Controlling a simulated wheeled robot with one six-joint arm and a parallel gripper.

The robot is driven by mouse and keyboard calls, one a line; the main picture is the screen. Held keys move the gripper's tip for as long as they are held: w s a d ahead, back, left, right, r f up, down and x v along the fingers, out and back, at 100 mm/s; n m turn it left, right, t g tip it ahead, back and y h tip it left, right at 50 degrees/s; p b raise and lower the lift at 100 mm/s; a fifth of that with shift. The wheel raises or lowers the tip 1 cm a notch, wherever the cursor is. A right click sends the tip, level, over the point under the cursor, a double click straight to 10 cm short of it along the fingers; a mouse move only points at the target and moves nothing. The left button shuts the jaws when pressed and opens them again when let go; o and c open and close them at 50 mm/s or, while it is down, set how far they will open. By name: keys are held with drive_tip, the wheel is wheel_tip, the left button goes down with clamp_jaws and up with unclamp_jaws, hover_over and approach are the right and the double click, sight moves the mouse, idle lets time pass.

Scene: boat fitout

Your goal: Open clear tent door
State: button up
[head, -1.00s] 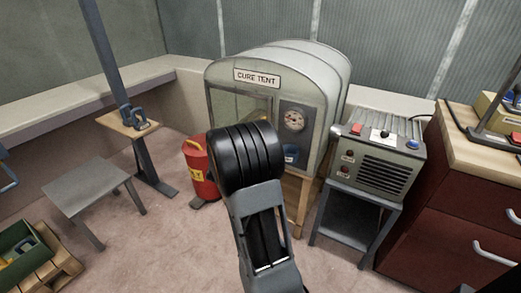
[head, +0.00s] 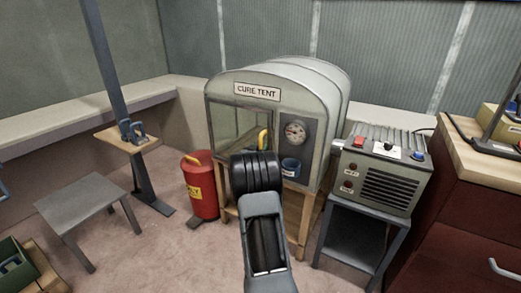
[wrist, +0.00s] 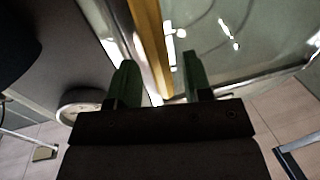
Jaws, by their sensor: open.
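The cure tent (head: 278,68) is a pale, round-topped cabinet with a "CURE TENT" label. Its clear door (head: 227,120) is on the left of the front and looks shut. A yellow handle (head: 262,138) stands upright at the door's right edge, its lower part hidden by my arm. In the wrist view my gripper (wrist: 158,80) is open, with two green fingers. The yellow handle (wrist: 151,45) shows as a bar between them, closer to the right finger in part; I cannot tell if either touches it. In the head view my arm hides the fingers.
Right of the door are a gauge (head: 295,132) and a blue knob (head: 290,166). A red bin (head: 201,190) stands at left, and a grey control box (head: 384,170) on a stand at right. Open floor lies in front.

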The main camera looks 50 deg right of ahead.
drive_tip(key=shift+x, duration=0.9)
clamp_jaws()
